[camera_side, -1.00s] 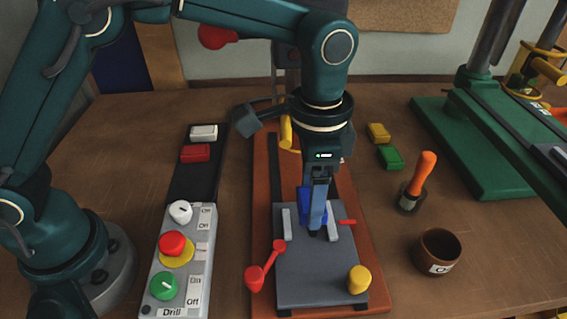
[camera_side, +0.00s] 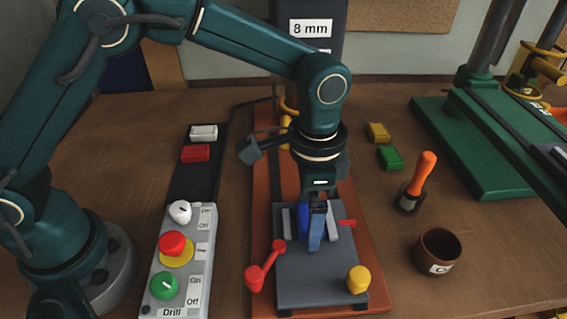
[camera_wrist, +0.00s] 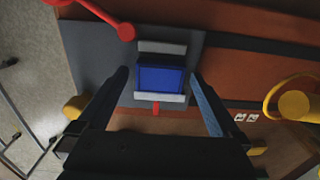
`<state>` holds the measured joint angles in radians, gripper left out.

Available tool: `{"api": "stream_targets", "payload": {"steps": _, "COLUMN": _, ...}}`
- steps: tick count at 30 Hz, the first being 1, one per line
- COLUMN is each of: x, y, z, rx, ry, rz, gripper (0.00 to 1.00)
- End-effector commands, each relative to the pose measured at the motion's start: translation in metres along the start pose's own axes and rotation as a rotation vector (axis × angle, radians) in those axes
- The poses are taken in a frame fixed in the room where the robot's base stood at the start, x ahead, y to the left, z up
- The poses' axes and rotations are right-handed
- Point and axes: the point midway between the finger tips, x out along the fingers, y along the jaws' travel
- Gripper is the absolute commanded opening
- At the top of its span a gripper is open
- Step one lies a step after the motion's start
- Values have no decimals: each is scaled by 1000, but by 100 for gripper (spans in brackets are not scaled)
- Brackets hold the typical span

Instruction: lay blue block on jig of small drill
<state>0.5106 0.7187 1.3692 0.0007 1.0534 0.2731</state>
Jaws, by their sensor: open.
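The blue block (camera_wrist: 160,78) lies between the two light grey jaws of the jig (camera_wrist: 162,98) on the grey plate of the small drill. In the side view the blue block (camera_side: 304,222) is partly hidden behind my gripper. My gripper (camera_side: 316,240) is over the jig, pointing down. In the wrist view my gripper (camera_wrist: 162,80) is open, with one finger on each side of the block and a gap to both. The jig (camera_side: 333,222) also shows in the side view, with a red handle at its right.
A control panel (camera_side: 180,262) is at the left. Yellow (camera_side: 379,132) and green (camera_side: 390,157) blocks, an orange-handled tool (camera_side: 420,178) and a brown cup (camera_side: 438,250) are at the right.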

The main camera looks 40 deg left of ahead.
Motion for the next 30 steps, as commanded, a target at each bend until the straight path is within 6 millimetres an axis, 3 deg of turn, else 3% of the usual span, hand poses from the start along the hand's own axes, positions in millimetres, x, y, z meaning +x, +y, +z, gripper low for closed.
{"api": "stream_targets", "payload": {"steps": 5, "x": -12, "y": 0, "z": -1, "rx": 0, "ry": 5, "rz": -1, "gripper": 100}}
{"api": "stream_targets", "payload": {"steps": 18, "x": -96, "y": 0, "z": -1, "rx": 1, "ry": 6, "rz": -1, "gripper": 100}}
{"api": "stream_targets", "payload": {"steps": 30, "x": -122, "y": 0, "z": 0, "rx": 1, "ry": 1, "rz": 1, "gripper": 100}}
